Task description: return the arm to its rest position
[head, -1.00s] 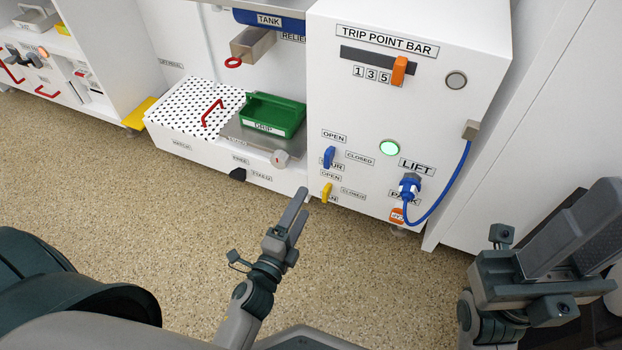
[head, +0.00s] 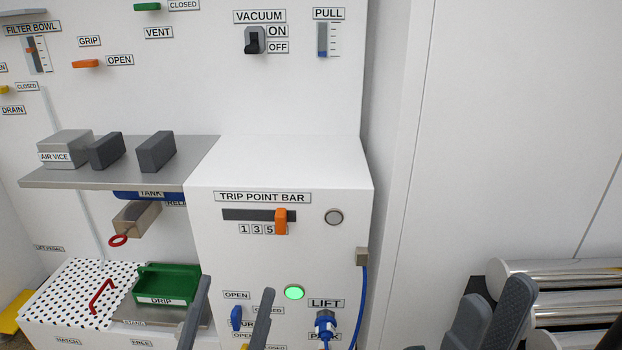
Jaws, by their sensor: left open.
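My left gripper (head: 236,287) shows at the bottom of the head view. Its two grey fingers stand apart, with nothing between them, and they overlap the lower part of the white cabinet (head: 205,262) in the picture. My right gripper (head: 500,300) is at the bottom right, cut off by the frame edge. Its dark grey fingers overlap in the picture, so its opening is unclear. The rest of both arms is out of view.
A grey shelf (head: 100,178) with the air vice (head: 66,148) juts out at left. Below it are a green drip tray (head: 168,283) and a dotted hatch (head: 65,295). A blue cable (head: 361,300) hangs at the cabinet's right. Shiny cylinders (head: 560,273) lie at right.

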